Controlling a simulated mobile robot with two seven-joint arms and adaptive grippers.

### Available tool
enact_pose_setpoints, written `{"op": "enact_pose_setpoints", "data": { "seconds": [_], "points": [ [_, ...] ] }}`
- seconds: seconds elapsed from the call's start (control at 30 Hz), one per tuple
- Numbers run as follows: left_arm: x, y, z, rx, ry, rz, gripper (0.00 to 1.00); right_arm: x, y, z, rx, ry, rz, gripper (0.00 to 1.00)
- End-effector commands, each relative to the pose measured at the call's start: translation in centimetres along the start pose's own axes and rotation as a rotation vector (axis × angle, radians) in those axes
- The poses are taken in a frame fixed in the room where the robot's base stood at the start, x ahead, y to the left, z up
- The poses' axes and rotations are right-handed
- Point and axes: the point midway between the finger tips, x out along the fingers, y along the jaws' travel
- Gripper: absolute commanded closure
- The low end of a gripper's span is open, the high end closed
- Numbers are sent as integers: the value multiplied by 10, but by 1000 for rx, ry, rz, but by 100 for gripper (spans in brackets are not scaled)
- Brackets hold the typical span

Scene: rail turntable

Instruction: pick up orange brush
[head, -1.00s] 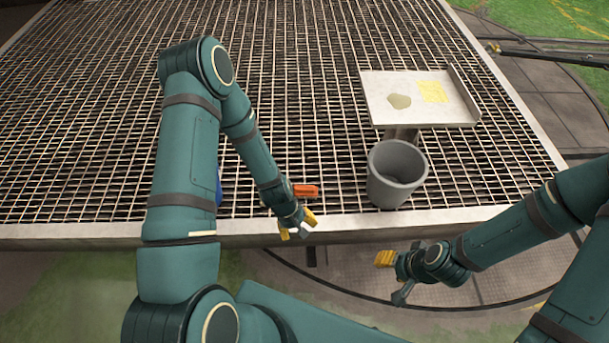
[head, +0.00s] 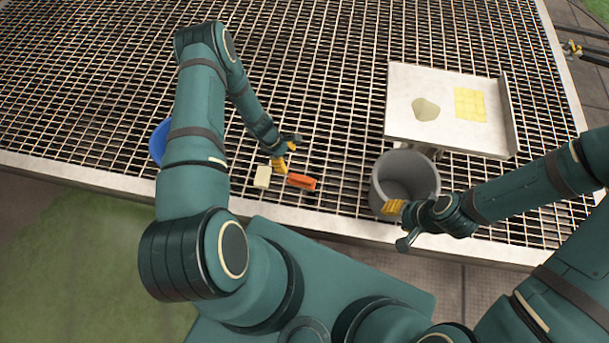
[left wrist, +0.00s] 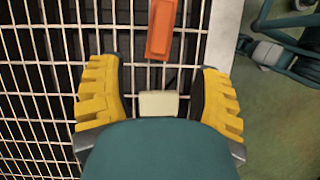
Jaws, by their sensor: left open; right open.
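The orange brush (head: 302,182) lies on the metal grating near its front edge. In the left wrist view the orange brush (left wrist: 162,28) lies beyond the fingertips, at the top middle. My left gripper (head: 284,156) is open above the grating, just to the left of the brush and apart from it. My right gripper (head: 398,225) is open and empty by the platform's front edge, in front of the grey bucket.
A cream block (head: 262,177) lies left of the brush. The grey bucket (head: 405,178) stands to its right. A pale tray (head: 450,135) with a yellow pad (head: 470,104) and a beige patch is behind the bucket. A blue container (head: 159,142) is partly hidden by my left arm.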

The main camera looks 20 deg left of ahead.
Motion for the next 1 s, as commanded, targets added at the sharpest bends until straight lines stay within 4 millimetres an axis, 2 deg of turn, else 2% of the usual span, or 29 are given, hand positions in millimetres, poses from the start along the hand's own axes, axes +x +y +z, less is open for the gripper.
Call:
{"op": "enact_pose_setpoints", "data": {
  "seconds": [0.4,0.77,1.0],
  "points": [
    [72,0,0,2,0,-1,36,17,6,-2,-1,8,0,53],
    [95,-1,2,2,-1,-1,36,23,8,-3,-2,12,1,53],
    [130,-2,3,3,-1,-1,36,34,13,-4,-2,17,1,53]
  ]
}}
